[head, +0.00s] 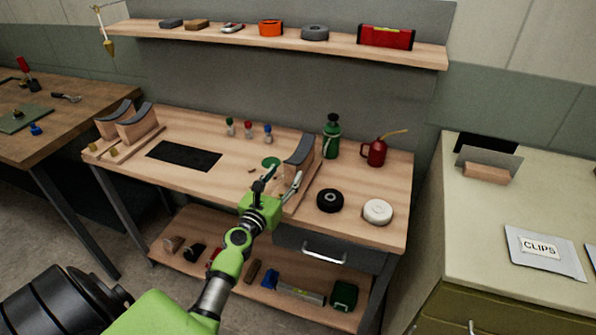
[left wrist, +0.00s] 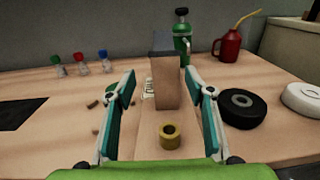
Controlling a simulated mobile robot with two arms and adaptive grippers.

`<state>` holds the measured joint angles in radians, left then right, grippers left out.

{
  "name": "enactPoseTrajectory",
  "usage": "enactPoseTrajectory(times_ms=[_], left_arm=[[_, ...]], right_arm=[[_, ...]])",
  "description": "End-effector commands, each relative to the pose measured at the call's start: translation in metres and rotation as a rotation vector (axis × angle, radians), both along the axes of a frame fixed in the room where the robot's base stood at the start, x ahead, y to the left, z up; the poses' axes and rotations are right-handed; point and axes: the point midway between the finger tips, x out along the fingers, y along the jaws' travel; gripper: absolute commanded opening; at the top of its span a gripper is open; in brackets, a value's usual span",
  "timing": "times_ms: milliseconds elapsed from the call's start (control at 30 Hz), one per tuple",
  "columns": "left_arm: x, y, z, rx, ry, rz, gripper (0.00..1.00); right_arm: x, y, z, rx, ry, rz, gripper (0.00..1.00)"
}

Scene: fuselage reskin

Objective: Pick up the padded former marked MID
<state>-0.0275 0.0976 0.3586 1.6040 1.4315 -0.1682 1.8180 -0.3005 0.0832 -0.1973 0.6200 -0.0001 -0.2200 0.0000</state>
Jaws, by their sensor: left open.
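A former (head: 300,150) with a pinkish wooden body and a dark grey curved pad stands upright on the wooden bench. In the left wrist view the same former (left wrist: 165,84) stands end-on ahead, between my fingers' lines, with a brass-coloured knob (left wrist: 170,135) nearer to me. I cannot read a MID mark on it. My left gripper (head: 278,182) is open and empty, just short of the former; its two fingers also show in the left wrist view (left wrist: 160,82). Two similar padded formers (head: 137,124) stand at the bench's left end. My right gripper is not in view.
A black roll (head: 330,200) and a white roll (head: 377,211) lie right of the former. A green bottle (head: 332,138) and a red oil can (head: 376,153) stand behind. Small capped bottles (head: 248,129) and a black mat (head: 184,156) are to the left.

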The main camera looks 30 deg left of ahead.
Motion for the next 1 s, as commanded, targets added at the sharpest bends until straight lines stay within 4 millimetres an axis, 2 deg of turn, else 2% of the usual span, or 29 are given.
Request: enactPoseTrajectory(times_ms=[267, 500, 633, 833, 1000], left_arm=[[0.023, 0.002, 0.002, 0.002, 0.0, -0.001, 0.49], [0.058, 0.003, 0.003, 0.004, 0.001, -0.001, 0.49], [0.065, 0.004, 0.003, 0.004, 0.002, -0.001, 0.49], [0.065, 0.004, 0.004, 0.003, 0.003, -0.001, 0.49], [0.065, 0.004, 0.004, 0.003, 0.003, -0.001, 0.04]], right_arm=[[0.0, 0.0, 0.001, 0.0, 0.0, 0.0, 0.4], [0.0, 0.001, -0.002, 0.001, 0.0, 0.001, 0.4], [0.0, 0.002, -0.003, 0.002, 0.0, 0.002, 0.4], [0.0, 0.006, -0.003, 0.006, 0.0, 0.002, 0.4], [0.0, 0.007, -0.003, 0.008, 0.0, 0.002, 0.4]])
